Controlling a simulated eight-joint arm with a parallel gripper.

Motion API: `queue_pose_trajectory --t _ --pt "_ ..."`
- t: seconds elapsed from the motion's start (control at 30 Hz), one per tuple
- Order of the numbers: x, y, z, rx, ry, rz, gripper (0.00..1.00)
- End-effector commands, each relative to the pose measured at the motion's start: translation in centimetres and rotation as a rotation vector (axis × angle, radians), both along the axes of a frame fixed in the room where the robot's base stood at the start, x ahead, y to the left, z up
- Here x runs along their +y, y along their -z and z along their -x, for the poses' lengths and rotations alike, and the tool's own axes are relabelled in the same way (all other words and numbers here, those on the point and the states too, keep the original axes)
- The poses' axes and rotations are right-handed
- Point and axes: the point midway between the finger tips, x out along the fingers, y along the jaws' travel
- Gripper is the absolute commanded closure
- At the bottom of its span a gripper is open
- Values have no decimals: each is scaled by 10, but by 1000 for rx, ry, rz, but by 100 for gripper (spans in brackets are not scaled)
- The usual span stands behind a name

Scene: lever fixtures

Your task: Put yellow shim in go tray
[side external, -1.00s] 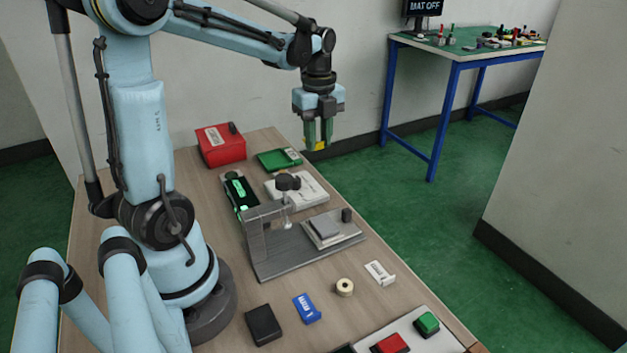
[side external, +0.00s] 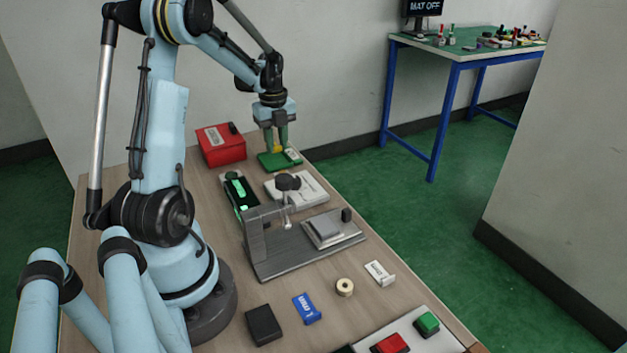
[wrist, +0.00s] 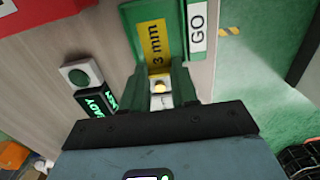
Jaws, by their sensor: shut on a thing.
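The yellow shim (wrist: 156,42), marked "3 mm", is held between the fingers of my gripper (wrist: 162,85). In the side external view my gripper (side external: 277,148) points down over the green go tray (side external: 268,163), with the yellow shim (side external: 279,150) at its fingertips. In the wrist view the go tray (wrist: 132,14) lies around the shim's far part, with a white "GO" label at its right. I cannot tell whether the shim touches the tray floor.
A red box (side external: 222,146) stands left of the go tray. A black device with a lit green display (side external: 240,190), a white case (side external: 305,188) and a grey gauge stand (side external: 300,245) are nearer. The bench's right edge is close to the tray.

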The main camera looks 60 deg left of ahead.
Motion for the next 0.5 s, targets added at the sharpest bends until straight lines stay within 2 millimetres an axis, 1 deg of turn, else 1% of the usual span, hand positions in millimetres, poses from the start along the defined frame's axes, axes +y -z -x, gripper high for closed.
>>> queue_pose_trajectory --t 0.07,0.2,0.3,0.5 --pt "1 7 0 0 0 0 100" --pt "1 27 0 0 0 0 100" --pt "1 37 0 0 0 0 100" --pt "0 40 0 0 0 0 100"
